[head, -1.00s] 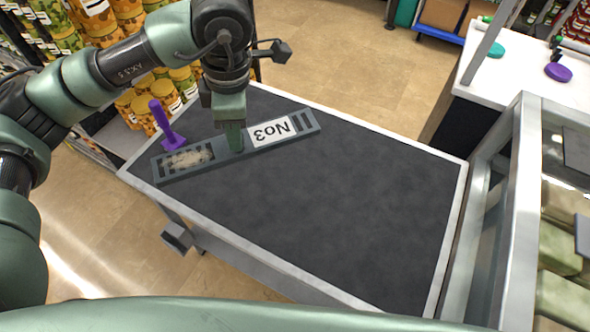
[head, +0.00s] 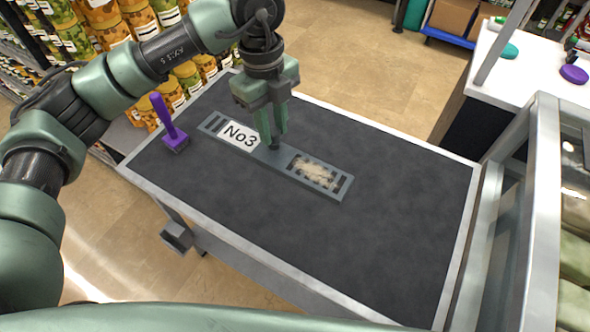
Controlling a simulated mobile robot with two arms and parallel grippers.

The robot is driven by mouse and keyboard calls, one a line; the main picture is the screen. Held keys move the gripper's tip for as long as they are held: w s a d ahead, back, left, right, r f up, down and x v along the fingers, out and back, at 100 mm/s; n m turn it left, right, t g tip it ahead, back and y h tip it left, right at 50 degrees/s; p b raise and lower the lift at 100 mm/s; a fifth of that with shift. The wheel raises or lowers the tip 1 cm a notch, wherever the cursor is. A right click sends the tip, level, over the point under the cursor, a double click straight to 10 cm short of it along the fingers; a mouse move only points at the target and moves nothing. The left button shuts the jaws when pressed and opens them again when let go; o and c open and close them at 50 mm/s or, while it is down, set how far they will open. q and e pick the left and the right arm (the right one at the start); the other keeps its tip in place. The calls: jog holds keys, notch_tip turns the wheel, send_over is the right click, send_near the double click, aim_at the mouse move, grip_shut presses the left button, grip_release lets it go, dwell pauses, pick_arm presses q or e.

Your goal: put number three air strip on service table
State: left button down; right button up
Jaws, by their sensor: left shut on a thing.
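The number three air strip (head: 277,160) is a long grey bar with a white "No3" label at its left end and a slotted grille covered in pale dust at its right end. It is over the dark top of the service table (head: 380,215), slanting down to the right. I cannot tell whether it rests on the top or hangs just above it. My left gripper (head: 274,142) points down at the strip's middle and is shut on its small dark knob. My right gripper is out of view.
A purple-handled brush (head: 170,130) stands at the table's left edge, close to the strip's label end. The right and front parts of the tabletop are clear. A glass-sided metal case (head: 515,200) borders the right side. Shelves of jars (head: 130,25) stand behind on the left.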

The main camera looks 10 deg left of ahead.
aim_at(272, 149)
pick_arm(q)
notch_tip(272, 149, down, 20)
jog(key=p, duration=0.4)
jog(key=shift+r, duration=0.1)
jog(key=c, duration=1.1)
grip_release()
jog(key=shift+c, duration=0.2)
jog(key=shift+r, duration=0.15)
jog(key=r+b, duration=0.1)
jog(key=r, duration=0.2)
jog(key=r+b, duration=0.1)
jog(key=r, duration=0.3)
jog(key=r+b, duration=0.1)
jog(key=r, duration=0.3)
jog(key=shift+w+a, duration=0.3)
jog(key=shift+a, duration=0.05)
jog(key=shift+r, duration=0.4)
